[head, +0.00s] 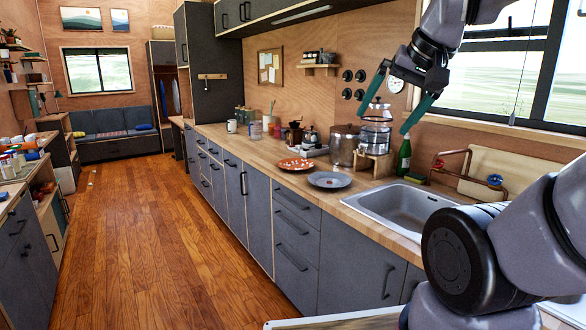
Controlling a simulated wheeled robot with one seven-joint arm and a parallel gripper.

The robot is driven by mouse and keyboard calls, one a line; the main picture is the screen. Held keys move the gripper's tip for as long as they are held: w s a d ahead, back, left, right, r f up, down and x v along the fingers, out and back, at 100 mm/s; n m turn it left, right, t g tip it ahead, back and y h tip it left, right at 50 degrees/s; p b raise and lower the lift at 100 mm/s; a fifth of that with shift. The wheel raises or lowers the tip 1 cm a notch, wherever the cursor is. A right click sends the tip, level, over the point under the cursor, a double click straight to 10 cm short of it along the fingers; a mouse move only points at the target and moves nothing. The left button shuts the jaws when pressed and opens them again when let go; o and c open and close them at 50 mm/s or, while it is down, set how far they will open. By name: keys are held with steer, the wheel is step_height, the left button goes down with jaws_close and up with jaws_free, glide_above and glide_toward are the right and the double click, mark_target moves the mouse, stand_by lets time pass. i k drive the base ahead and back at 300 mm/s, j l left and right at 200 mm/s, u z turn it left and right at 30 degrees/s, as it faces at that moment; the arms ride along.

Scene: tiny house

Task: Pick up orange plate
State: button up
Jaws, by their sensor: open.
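The orange plate (296,164) lies flat on the wooden counter, with light marks on its surface. A grey plate (329,180) lies just in front of it and to the right, near the counter's front edge. My gripper (387,118) is open and empty, its two teal fingers spread and pointing down. It hangs in the air to the right of the orange plate and well above the counter. In the picture its fingers frame a glass coffee maker (376,128); I cannot tell how near they are to it.
The sink (400,207) is right of the plates. A steel pot (344,145), a green bottle (404,156) and a coffee grinder (294,134) stand along the back of the counter. Mugs (232,125) stand farther left. The wooden floor (160,220) along the cabinets is clear.

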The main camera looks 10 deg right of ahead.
mark_target(294, 164)
steer(key=i+j+z, duration=0.1)
steer(key=i+j, duration=0.2)
steer(key=i+j+z, duration=0.15)
steer(key=i+j, duration=0.2)
steer(key=i+j+z, duration=0.1)
steer(key=i+j, duration=0.25)
steer(key=i+j+z, duration=0.15)
steer(key=i+j, duration=0.2)
steer(key=i+j+z, duration=0.1)
steer(key=i+j, duration=0.15)
steer(key=j, duration=0.3)
steer(key=i+j+z, duration=0.1)
steer(key=i+j, duration=0.2)
steer(key=j, duration=0.2)
steer(key=i+j+z, duration=0.15)
steer(key=j, duration=0.3)
steer(key=i+j+z, duration=0.1)
steer(key=i+j, duration=0.2)
steer(key=j, duration=0.25)
